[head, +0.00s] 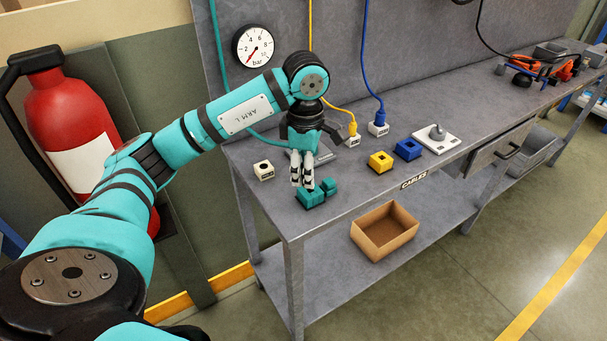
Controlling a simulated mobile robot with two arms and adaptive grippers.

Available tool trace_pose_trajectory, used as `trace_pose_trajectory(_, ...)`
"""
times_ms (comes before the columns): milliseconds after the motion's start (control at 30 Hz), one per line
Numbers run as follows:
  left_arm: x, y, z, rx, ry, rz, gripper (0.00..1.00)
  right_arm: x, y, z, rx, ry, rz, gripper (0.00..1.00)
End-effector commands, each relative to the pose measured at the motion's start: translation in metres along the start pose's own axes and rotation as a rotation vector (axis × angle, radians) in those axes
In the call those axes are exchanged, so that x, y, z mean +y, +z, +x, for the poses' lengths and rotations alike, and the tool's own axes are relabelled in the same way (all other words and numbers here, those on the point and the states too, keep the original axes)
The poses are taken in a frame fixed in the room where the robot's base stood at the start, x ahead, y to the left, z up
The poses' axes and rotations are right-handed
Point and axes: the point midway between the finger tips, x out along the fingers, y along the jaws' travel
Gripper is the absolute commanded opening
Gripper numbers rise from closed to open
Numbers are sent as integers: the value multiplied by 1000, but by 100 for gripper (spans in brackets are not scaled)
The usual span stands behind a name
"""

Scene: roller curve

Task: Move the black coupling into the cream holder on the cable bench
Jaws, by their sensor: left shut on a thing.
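The cream holder (264,171), a small block with a dark opening on top, stands at the left end of the cable bench (345,197). My left gripper (302,186) points down over the bench, to the right of the cream holder and apart from it. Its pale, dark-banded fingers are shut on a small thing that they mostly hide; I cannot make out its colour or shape. Teal blocks (311,198) sit right at and below the fingertips; I cannot tell whether they touch. I cannot clearly pick out the black coupling. My right gripper is not in view.
Yellow (380,162) and blue (408,150) blocks stand to the right, before pale sockets with yellow and blue cables. A teal hose (217,40) hangs at the left. A white plate with a grey knob (437,136) lies farther right. A cardboard box (385,236) sits on the lower shelf.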

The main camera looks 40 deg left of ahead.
Motion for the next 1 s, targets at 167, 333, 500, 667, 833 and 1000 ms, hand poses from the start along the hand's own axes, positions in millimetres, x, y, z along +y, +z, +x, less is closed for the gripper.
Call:
trace_pose_trajectory(167,7,1,0,-1,0,-1,0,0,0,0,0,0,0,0)
trace_pose_trajectory(333,14,2,0,-1,0,0,0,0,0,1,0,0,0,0)
trace_pose_trajectory(500,20,2,0,0,0,-1,0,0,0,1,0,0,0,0)
trace_pose_trajectory(667,22,2,0,1,0,0,0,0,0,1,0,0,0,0)
trace_pose_trajectory(833,21,2,0,1,0,0,0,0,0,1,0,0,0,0)
trace_pose_trajectory(1000,15,7,2,3,5,86,0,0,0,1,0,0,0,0)
